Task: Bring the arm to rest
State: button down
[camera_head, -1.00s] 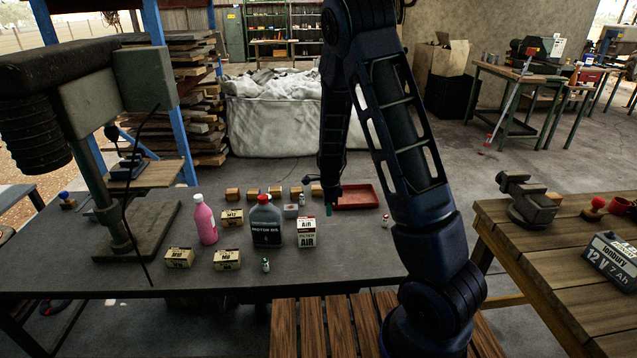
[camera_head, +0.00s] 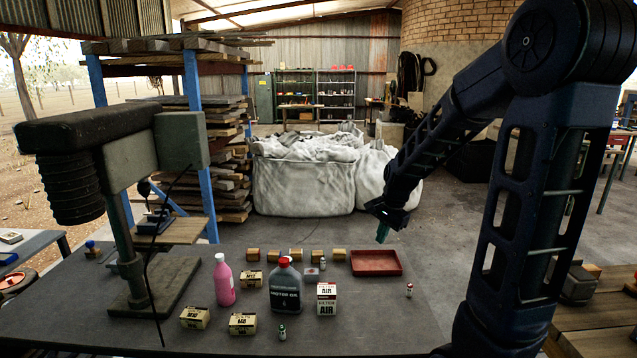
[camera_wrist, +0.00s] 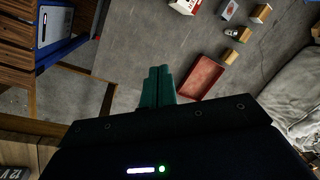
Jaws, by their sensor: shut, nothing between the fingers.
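My arm (camera_head: 540,170) is raised at the right of the head view and bends down and left over the workbench. My gripper (camera_head: 383,232) hangs above the far right part of the bench, close in the picture to the red tray (camera_head: 376,263). In the wrist view its green fingers (camera_wrist: 158,88) are together with nothing between them. The tray also shows there (camera_wrist: 201,77), just right of the fingertips and apart from them.
The dark workbench (camera_head: 245,340) holds a pink bottle (camera_head: 223,281), a motor oil jug (camera_head: 286,287), an air filter box (camera_head: 326,299) and several small boxes. A drill press (camera_head: 130,240) stands at left. White bulk bags (camera_head: 305,185) lie behind. A wooden table is at right.

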jog(key=s+d+r+n+t, duration=0.1)
jog(key=s+d+r+n, duration=0.2)
jog(key=s, duration=0.3)
jog(key=s+d+r+n+t+h, duration=0.1)
jog(key=s+d+r+n, duration=0.2)
jog(key=s+r, duration=0.2)
jog(key=s+d+r+n+t, duration=0.1)
jog(key=s+d+r+n, duration=0.1)
jog(key=s+r, duration=0.3)
jog(key=s+n, duration=0.1)
jog(key=s, duration=0.2)
jog(key=shift+s+d+n+h, duration=0.2)
jog(key=shift+d+n+h, duration=0.2)
